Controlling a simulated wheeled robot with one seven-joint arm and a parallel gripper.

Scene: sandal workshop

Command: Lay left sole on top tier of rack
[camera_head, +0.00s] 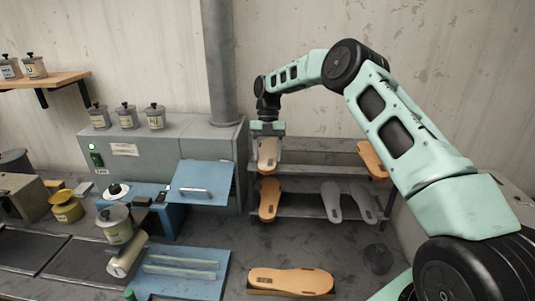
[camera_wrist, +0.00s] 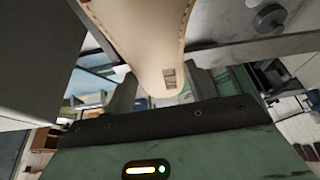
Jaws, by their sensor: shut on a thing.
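A pale tan sole (camera_head: 267,155) hangs toe-down or heel-down from my gripper (camera_head: 267,132) at the left end of the rack's top tier (camera_head: 318,160). My gripper is shut on its upper end. I cannot tell whether the sole touches the tier. In the wrist view the sole (camera_wrist: 150,35) fills the upper middle, running in between the fingers (camera_wrist: 162,90). An orange-tan sole (camera_head: 372,159) lies at the top tier's right end, partly hidden by my arm.
The rack's lower tier holds a tan sole (camera_head: 269,199) and two grey soles (camera_head: 347,203). Another tan sole (camera_head: 290,281) lies on the bench in front. A grey cabinet (camera_head: 190,140) with a blue flap (camera_head: 203,178) stands close left of the rack. The top tier's middle is clear.

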